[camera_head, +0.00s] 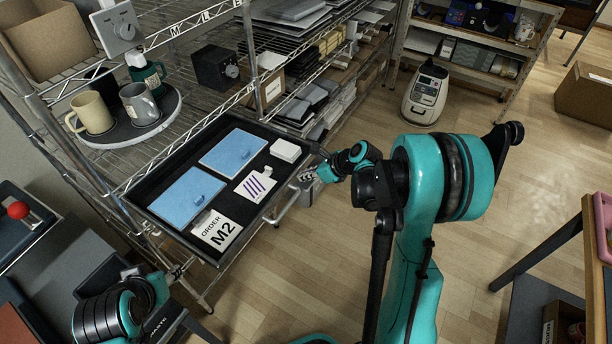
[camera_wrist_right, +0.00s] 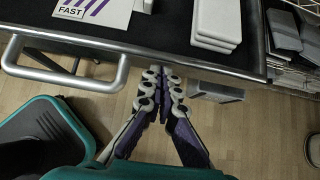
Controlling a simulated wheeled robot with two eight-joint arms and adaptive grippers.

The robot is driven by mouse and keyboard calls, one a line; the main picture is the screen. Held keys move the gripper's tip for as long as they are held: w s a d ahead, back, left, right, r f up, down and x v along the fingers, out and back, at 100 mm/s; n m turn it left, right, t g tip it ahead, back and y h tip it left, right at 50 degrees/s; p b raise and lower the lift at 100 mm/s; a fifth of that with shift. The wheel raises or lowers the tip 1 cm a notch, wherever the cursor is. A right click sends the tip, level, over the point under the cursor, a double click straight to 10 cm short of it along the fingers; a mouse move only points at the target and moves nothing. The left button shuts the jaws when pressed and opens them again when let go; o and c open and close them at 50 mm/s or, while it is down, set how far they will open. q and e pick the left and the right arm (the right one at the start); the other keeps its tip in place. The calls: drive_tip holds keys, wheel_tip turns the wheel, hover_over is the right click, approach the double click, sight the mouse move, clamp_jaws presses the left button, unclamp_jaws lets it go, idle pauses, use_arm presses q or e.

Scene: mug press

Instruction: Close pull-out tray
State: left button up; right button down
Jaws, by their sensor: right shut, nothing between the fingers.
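The black pull-out tray (camera_head: 168,177) juts out from the wire shelf in the head view. It carries two blue panels (camera_head: 233,152), an ORDER M2 card (camera_head: 216,231), a card with purple stripes (camera_head: 256,185) and white blocks (camera_head: 285,151). In the right wrist view a silver handle (camera_wrist_right: 65,76) runs along the tray's front (camera_wrist_right: 165,45). My right gripper (camera_wrist_right: 164,72) is shut and empty, its tips at the tray's front edge, right of the handle. Contact is unclear. My left arm is at the lower left in the head view; its gripper (camera_head: 177,270) is small and unclear.
A round tray (camera_head: 133,136) with mugs (camera_head: 139,104) stands on the shelf above the pull-out tray. Stacked papers and boxes fill the shelves behind. A white machine (camera_head: 425,96) stands on the floor. Wooden floor is free right of the tray.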

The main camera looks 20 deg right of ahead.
sight(231, 143)
drive_tip(key=w+a, duration=0.6)
drive_tip(key=w, duration=0.1)
drive_tip(key=w+a, duration=0.6)
drive_tip(key=w, duration=0.2)
drive_tip(key=w+a+p, duration=0.1)
drive_tip(key=w+a, duration=0.4)
drive_tip(key=w, duration=0.2)
drive_tip(key=shift+w+a, duration=0.4)
drive_tip(key=shift+r, duration=0.1)
drive_tip(key=shift+w, duration=0.1)
